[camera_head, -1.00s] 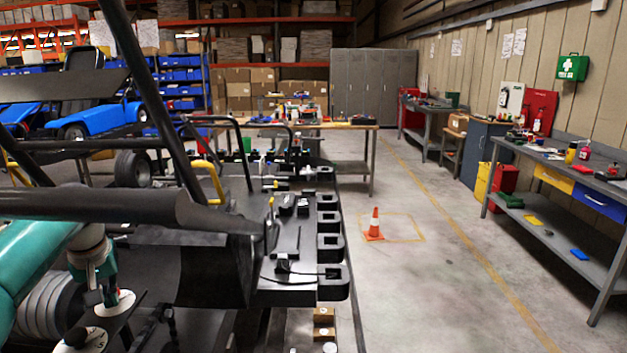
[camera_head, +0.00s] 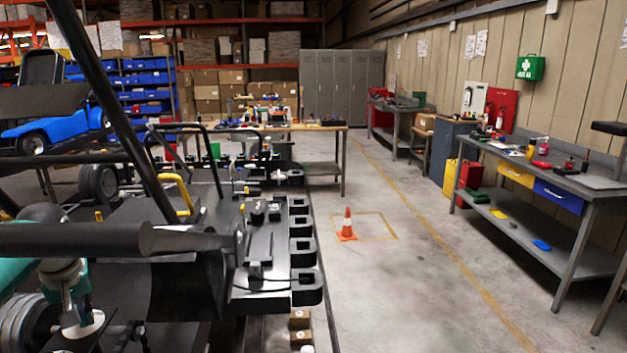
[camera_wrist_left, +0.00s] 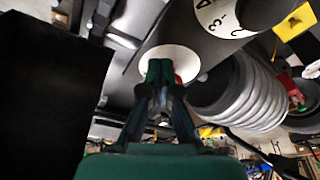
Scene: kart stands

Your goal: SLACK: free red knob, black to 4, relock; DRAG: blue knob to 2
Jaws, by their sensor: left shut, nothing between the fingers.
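My left gripper (camera_head: 78,312) is in the lower left of the head view, over a white disc (camera_head: 86,326) among dark kart parts. In the left wrist view my left gripper (camera_wrist_left: 160,80) is shut and empty, its fingertips in front of a white disc (camera_wrist_left: 183,57). I cannot tell whether they touch it. A sliver of red (camera_wrist_left: 178,79) shows just behind the fingertips; whether it is the red knob is unclear. A white dial face with 3 and 4 (camera_wrist_left: 226,14) is at the top, on a dark cylinder. I cannot make out the blue knob. My right gripper is out of view.
Dark kart tubes cross the left of the head view. Ribbed grey rings (camera_wrist_left: 242,98) lie right of my fingers, and a yellow block (camera_wrist_left: 296,22) is at upper right. A traffic cone (camera_head: 347,225) stands on open floor; a grey workbench (camera_head: 540,170) is along the right wall.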

